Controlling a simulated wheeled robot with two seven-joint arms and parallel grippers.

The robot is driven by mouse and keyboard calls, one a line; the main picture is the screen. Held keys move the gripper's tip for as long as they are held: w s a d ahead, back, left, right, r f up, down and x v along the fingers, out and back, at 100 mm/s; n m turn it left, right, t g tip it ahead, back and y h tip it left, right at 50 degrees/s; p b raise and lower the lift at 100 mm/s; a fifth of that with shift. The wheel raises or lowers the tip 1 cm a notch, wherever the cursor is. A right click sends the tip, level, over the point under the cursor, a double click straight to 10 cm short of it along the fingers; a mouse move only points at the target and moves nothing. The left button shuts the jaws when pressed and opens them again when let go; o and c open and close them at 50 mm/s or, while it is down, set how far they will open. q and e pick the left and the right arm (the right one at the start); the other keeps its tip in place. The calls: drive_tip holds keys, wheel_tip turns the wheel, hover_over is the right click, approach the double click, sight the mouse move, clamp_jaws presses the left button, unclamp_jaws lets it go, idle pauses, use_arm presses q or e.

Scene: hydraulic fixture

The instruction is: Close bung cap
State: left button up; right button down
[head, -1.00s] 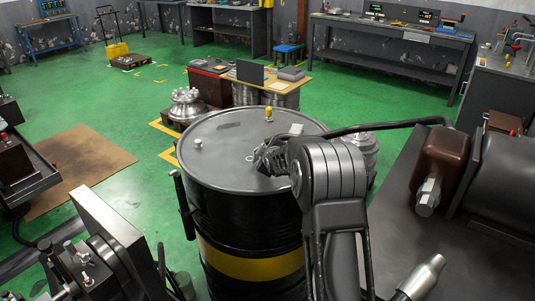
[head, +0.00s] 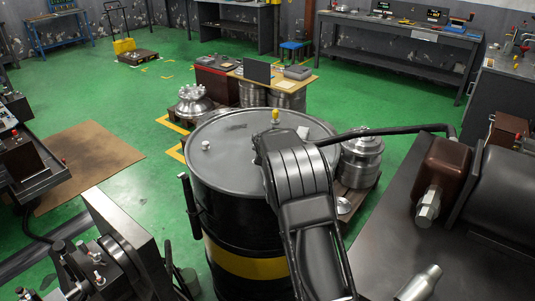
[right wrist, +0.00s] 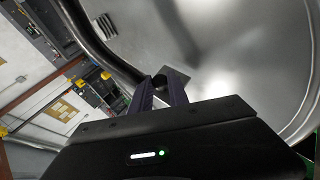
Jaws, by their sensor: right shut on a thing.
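A black drum with a yellow band (head: 245,262) stands upright in the head view, its grey lid (head: 222,172) facing up. A small pale round cap (head: 206,145) is at the lid's left, and a yellow-topped fitting (head: 275,117) is near its far edge. My right arm reaches over the lid's right part and hides my right gripper there. My left gripper is not in view.
A black hose (head: 390,130) runs from the right bench (head: 385,235) to behind my right arm. A fixture with a tilted plate (head: 128,240) stands at front left. Metal parts on a pallet (head: 360,160) stand close right of the drum.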

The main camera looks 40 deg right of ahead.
drive_tip(key=c, duration=1.5)
unclamp_jaws()
drive_tip(key=shift+c, duration=0.2)
drive_tip(key=b+v, duration=0.2)
drive_tip(key=v, duration=0.5)
drive_tip(key=shift+s+a+r, duration=0.2)
drive_tip(key=shift+s+r, duration=0.05)
